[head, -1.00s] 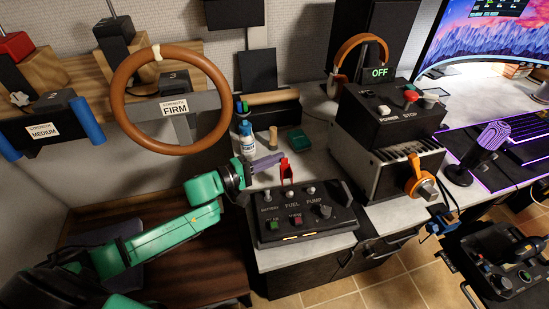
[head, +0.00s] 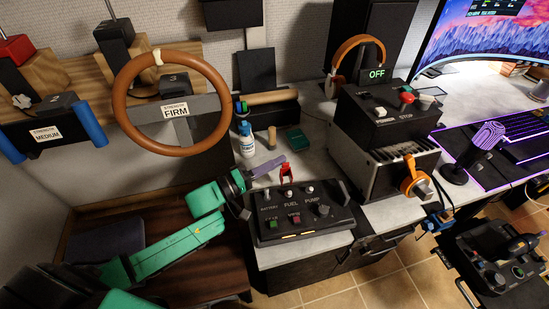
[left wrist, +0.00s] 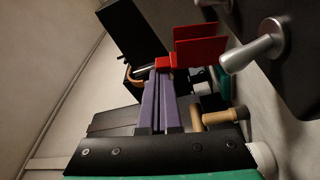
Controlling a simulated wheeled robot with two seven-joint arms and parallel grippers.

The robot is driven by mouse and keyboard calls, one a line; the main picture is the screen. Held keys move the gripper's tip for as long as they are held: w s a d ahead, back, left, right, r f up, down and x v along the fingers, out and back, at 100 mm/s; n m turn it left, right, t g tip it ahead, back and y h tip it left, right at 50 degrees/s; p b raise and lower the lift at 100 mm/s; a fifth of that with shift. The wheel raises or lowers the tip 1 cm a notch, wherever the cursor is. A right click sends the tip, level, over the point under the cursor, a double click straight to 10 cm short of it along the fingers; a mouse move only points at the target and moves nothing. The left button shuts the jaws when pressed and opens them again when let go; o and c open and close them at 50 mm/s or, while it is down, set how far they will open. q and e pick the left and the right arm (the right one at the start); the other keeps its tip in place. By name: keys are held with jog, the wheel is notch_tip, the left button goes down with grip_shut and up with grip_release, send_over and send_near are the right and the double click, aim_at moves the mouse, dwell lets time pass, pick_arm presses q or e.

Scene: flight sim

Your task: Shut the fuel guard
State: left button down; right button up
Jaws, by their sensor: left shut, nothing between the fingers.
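The red fuel guard (head: 286,174) stands raised above the FUEL label on the black switch panel (head: 325,226). It also shows in the left wrist view (left wrist: 200,50), with a silver toggle lever (left wrist: 252,46) to its right. My left gripper (head: 283,160) is shut and empty, its purple fingers reaching in from the left to the top of the guard. In the left wrist view the fingertips (left wrist: 165,72) lie at the guard's left end; whether they touch it I cannot tell. The fingers partly cover the guard's top in the head view. My right gripper is not in view.
A blue-and-white bottle (head: 246,139), a wooden peg (head: 272,137) and a green box (head: 297,139) stand behind the panel. A steering wheel (head: 122,105) hangs at the upper left. A power box (head: 385,117) stands to the right.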

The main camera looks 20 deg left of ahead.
pick_arm(q)
jog(key=s+m, duration=0.1)
jog(key=m, duration=0.1)
jog(key=s+d+m+h, duration=0.1)
jog(key=m, duration=0.1)
jog(key=shift+s+d+r, duration=0.1)
jog(key=shift+s+r, duration=0.05)
jog(key=shift+s+d+m+h, duration=0.35)
jog(key=shift+s+m+h, duration=0.2)
jog(key=shift+m, duration=0.55)
jog(key=shift+s+d+f+p, duration=0.15)
jog(key=shift+s+d+p, duration=0.1)
jog(key=shift+s, duration=0.2)
jog(key=shift+s+d+f+p, duration=0.1)
jog(key=shift+s+d+p, duration=0.1)
jog(key=shift+s, duration=0.25)
jog(key=shift+s+d+f, duration=0.25)
jog(key=shift+s+f, duration=0.05)
jog(key=shift+s, duration=0.1)
jog(key=shift+s+f+p, duration=0.1)
jog(key=shift+p, duration=0.2)
